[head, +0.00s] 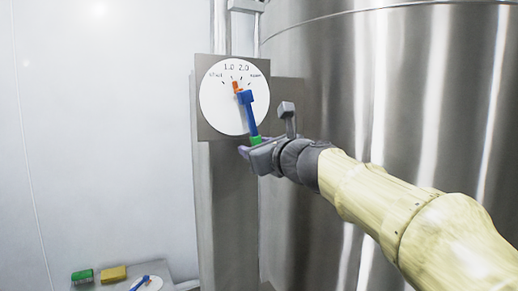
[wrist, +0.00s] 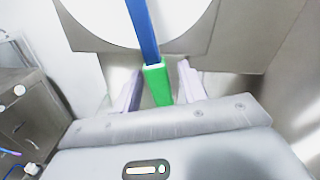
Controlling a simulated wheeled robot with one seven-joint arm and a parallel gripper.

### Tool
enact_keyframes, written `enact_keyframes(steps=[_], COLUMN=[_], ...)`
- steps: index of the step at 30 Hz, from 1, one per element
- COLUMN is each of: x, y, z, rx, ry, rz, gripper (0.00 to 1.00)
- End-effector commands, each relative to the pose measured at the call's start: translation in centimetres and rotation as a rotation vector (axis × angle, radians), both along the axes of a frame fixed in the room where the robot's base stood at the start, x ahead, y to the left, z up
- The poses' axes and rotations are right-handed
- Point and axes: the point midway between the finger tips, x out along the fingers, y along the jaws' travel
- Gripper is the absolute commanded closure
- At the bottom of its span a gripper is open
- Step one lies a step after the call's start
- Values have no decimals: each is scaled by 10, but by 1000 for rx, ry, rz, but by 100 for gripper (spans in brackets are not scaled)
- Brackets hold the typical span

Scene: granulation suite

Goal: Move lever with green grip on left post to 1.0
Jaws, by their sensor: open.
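The lever is a blue bar (head: 250,115) on a round white dial (head: 218,112), mounted on the grey left post (head: 229,200). It hangs down and slightly right, with its green grip (head: 256,141) at the lower end. The orange pointer (head: 236,87) at the upper end points up, seemingly between the 1.0 and 2.0 marks. My gripper (head: 254,149) is at the green grip. In the wrist view the green grip (wrist: 158,84) stands between the two pale fingers of my open gripper (wrist: 159,78), with a gap on each side.
A large steel vessel (head: 400,110) fills the right behind my arm. A low surface at bottom left holds a green block (head: 82,276), a yellow block (head: 113,274) and another small dial with a blue lever (head: 140,283). A grey cabinet (wrist: 30,115) shows at left in the wrist view.

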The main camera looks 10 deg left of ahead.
Motion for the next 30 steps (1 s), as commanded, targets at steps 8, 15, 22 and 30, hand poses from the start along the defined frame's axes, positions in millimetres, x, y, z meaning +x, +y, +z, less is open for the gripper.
enact_keyframes(steps=[8,15,22,30], x=[-15,-49,-85,-126], y=[-11,-36,-63,-93], z=[0,-1,-2,-1], rx=[1,0,0,0], ry=[-3,-4,-3,-3], rz=[-1,-3,-1,-1], gripper=[58,58,58,58])
